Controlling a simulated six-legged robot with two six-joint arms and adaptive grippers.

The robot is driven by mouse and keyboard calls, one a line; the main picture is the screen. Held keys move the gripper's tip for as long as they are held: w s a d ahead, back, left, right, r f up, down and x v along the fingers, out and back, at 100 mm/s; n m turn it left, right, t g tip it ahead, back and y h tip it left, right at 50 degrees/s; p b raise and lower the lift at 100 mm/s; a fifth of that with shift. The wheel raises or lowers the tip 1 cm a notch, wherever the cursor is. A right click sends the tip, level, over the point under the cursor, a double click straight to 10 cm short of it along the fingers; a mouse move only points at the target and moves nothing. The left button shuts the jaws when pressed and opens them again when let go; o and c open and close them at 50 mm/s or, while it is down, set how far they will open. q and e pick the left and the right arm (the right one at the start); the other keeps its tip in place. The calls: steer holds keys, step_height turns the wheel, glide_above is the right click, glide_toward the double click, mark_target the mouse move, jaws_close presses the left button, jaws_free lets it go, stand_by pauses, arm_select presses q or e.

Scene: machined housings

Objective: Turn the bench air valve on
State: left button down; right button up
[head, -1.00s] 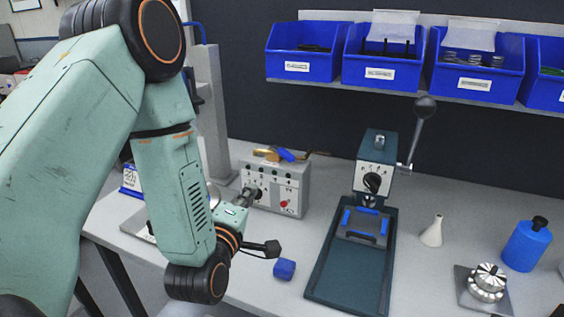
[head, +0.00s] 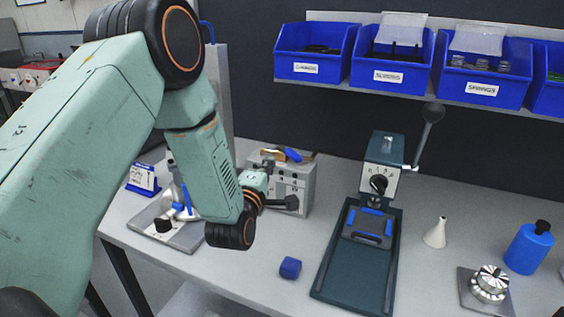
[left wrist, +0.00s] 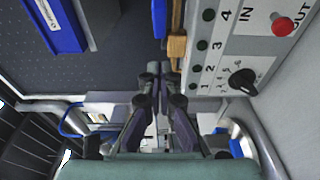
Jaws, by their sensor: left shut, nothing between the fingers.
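The air valve, a brass body with a blue lever (head: 293,155), sits on top of the grey control box (head: 298,182). In the left wrist view the brass part (left wrist: 177,48) and the blue lever (left wrist: 160,18) show at the top, beyond the fingertips. My left gripper (left wrist: 159,70) is shut and empty, beside the box's front panel. In the head view the left gripper (head: 265,166) is small, partly hidden by its wrist, in front of the box's left part. I cannot tell whether the fingers touch the valve. My right gripper is not in view.
The box panel has a red button (left wrist: 283,25) and a black knob (left wrist: 242,82). A blue block (head: 290,268) lies in front. A dark green press (head: 383,165) stands right of the box. Blue bins (head: 388,75) hang above. A metal tray (head: 190,238) lies to the left.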

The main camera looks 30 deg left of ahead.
mark_target(287, 154)
arm_select(q)
steer(key=w+d, duration=0.2)
steer(key=w, duration=0.1)
steer(key=shift+d, duration=0.4)
steer(key=shift+w, duration=0.1)
steer(key=shift+a, duration=0.2)
steer(key=shift+w+d+f, duration=0.1)
steer(key=shift+d, duration=0.15)
steer(key=shift+a, duration=0.2)
